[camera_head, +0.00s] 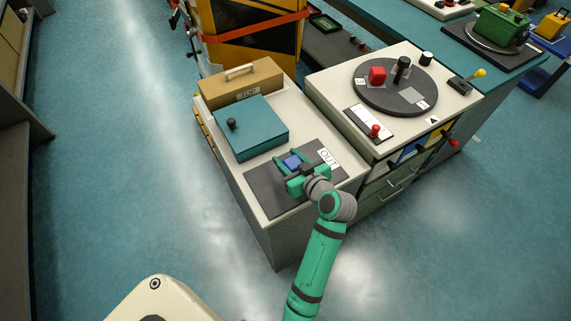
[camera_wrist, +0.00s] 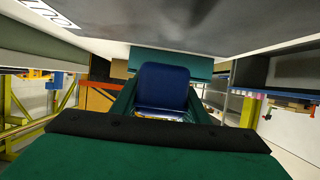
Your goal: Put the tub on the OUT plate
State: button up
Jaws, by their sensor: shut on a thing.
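The small blue tub (camera_head: 292,161) is between the fingers of my green gripper (camera_head: 293,170), which is shut on it. The tub also shows in the wrist view (camera_wrist: 165,85), framed by the fingers. In the head view, tub and gripper are over the dark OUT plate (camera_head: 265,195), whose white OUT label (camera_head: 328,157) lies at its right edge. The plate fills the top of the wrist view (camera_wrist: 200,18). I cannot tell whether the tub touches the plate. My gripper hides part of the tub and plate.
A teal box with a black knob (camera_head: 255,135) stands just behind the plate. A tan handled case (camera_head: 240,85) is farther back. To the right, a higher cabinet carries a dark turntable (camera_head: 395,97) with a red block, and a red-knobbed lever (camera_head: 375,131).

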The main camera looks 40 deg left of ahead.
jog(key=shift+a+f, duration=0.35)
jog(key=shift+f, duration=0.05)
jog(key=f, duration=0.3)
jog(key=shift+w+a+f, duration=0.15)
jog(key=shift+a+f, duration=0.05)
jog(key=shift+f, duration=0.1)
jog(key=shift+a, duration=0.1)
jog(key=shift+f, duration=0.1)
jog(key=o, duration=1.1)
jog(key=shift+d+r, duration=0.25)
jog(key=v, duration=1.1)
jog(key=shift+s+d+r, duration=0.1)
jog(key=shift+s+d, duration=0.1)
jog(key=shift+s, duration=0.1)
